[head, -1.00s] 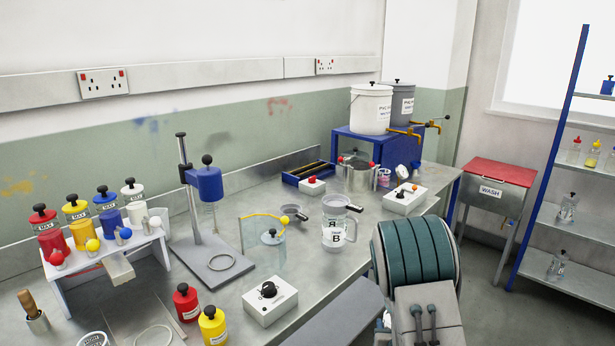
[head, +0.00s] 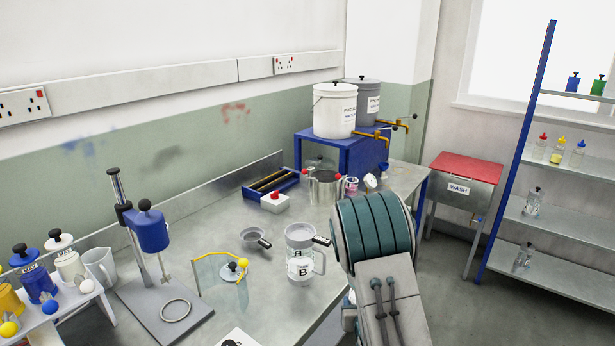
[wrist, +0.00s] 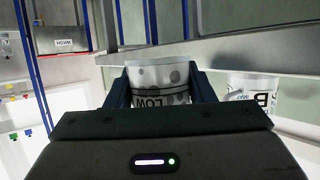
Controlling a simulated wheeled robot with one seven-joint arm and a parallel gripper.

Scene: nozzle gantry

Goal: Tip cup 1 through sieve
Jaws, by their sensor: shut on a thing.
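My gripper (wrist: 160,88) is shut on a pale cup (wrist: 158,72) with grey dots and a label reading LOW, held between the two dark fingers in the wrist view. The cup looks close to upright; its contents are not visible. In the head view my arm hides the gripper and cup. A clear jug (head: 300,262) marked B stands on the bench, left of my arm. A sieve-like piece with a black handle (head: 321,240) appears at its rim. The jug also shows right of the held cup in the wrist view (wrist: 262,90), apart from it.
A second small dark-handled pan or sieve (head: 254,236) lies left of the jug. A bent yellow rod with a clear shield (head: 222,270) and a blue-headed stand (head: 150,232) are farther left. A steel pot (head: 324,188) and blue rack (head: 270,183) are behind.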

